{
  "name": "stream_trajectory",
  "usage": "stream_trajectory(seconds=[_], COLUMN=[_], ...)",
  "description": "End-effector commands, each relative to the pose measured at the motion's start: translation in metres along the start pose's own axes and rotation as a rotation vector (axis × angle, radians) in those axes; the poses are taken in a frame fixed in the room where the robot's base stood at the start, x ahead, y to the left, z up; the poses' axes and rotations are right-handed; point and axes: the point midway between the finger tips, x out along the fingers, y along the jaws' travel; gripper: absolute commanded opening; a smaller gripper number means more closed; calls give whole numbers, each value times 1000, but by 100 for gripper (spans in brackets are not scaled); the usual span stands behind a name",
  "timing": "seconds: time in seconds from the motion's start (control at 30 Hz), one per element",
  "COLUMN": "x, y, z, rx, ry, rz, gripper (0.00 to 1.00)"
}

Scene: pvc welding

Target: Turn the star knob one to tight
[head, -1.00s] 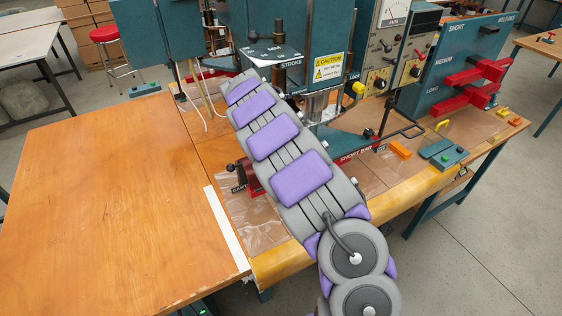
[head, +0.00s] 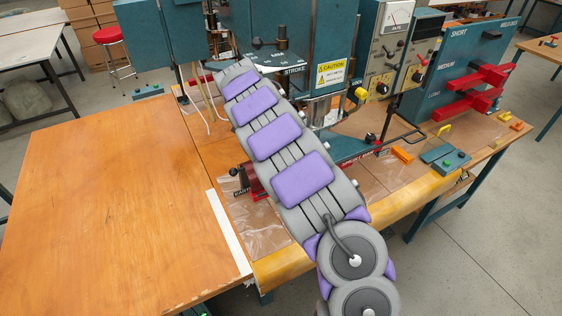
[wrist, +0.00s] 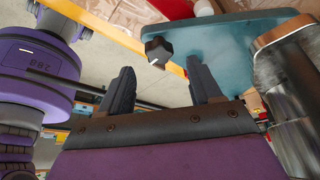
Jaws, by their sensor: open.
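In the wrist view a black star knob (wrist: 158,50) sits at the left edge of a teal machine plate (wrist: 225,38). My gripper (wrist: 161,65) has its two dark fingers spread apart, one to the left of the knob and one to the right. The knob shows in the gap between the fingertips and appears beyond them. I cannot tell whether either finger touches it. Nothing is held. In the head view my arm covers the gripper and that knob. The welding machine (head: 335,40) stands behind the arm, with a yellow caution label.
A polished metal column (wrist: 292,90) is close to the right of my gripper. In the head view, a bare wooden table (head: 100,195) is at left. A control box with a dial (head: 397,15), red bars (head: 470,90) and a teal button box (head: 445,158) are at right.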

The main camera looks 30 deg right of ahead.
Motion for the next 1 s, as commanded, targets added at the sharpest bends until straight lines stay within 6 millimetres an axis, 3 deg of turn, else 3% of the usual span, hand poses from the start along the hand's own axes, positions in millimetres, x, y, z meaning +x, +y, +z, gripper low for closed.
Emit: stream_trajectory(seconds=[0.1, 0.53, 0.73, 1.0], x=[-30, -103, -120, -124], y=[-1, 0, 0, 0], z=[1, 1, 1, 1], rx=[-2, -2, -2, 1], ry=[-5, -1, -1, 0], rz=[-3, 1, 2, 2], gripper=[64, 64, 64, 64])
